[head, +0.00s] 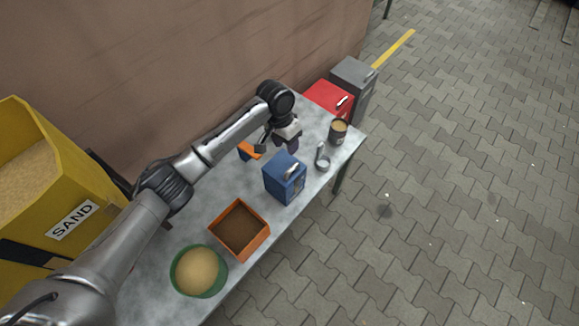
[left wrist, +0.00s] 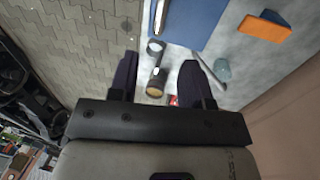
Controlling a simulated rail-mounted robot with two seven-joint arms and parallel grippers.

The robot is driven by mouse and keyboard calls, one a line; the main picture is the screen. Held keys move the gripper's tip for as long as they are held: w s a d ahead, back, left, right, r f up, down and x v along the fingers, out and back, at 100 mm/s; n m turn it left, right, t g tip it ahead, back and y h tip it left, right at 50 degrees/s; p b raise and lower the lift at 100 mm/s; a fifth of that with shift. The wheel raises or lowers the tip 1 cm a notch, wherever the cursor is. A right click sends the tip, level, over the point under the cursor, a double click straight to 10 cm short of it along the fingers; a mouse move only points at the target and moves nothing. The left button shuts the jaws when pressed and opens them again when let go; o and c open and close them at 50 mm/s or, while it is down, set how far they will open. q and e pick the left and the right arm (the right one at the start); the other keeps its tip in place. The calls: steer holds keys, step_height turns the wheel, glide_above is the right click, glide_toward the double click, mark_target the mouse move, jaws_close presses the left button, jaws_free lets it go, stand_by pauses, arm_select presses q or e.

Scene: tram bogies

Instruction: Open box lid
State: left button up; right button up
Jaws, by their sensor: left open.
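A blue box (head: 284,180) stands on the table with a light metal handle (head: 292,170) on its lid. The lid looks shut. In the left wrist view the blue box (left wrist: 205,22) is at the top, with the handle (left wrist: 159,18) along its left edge. My left gripper (head: 290,146) is above the table just behind the blue box, apart from the handle. In the left wrist view its two dark fingers (left wrist: 158,60) are spread with nothing held between them. My right gripper is in neither view.
An orange block (head: 249,150) lies behind the blue box. An orange tray (head: 262,240) of brown material and a green bowl (head: 216,286) stand nearer. A can (head: 338,133) and a metal ring-shaped item (head: 322,158) stand right. Red (head: 328,98) and grey (head: 354,82) boxes are beyond.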

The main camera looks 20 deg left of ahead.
mark_target(291, 167)
arm_select(q)
steer(key=f, duration=0.3)
steer(key=d+f+b, duration=0.1)
steer(key=f, duration=0.3)
steer(key=d+f+b, duration=0.1)
steer(key=f, duration=0.2)
steer(key=shift+s+f, duration=0.25)
steer(key=shift+s, duration=0.15)
steer(key=shift+c, duration=0.3)
jaws_close()
steer(key=shift+r, duration=0.1)
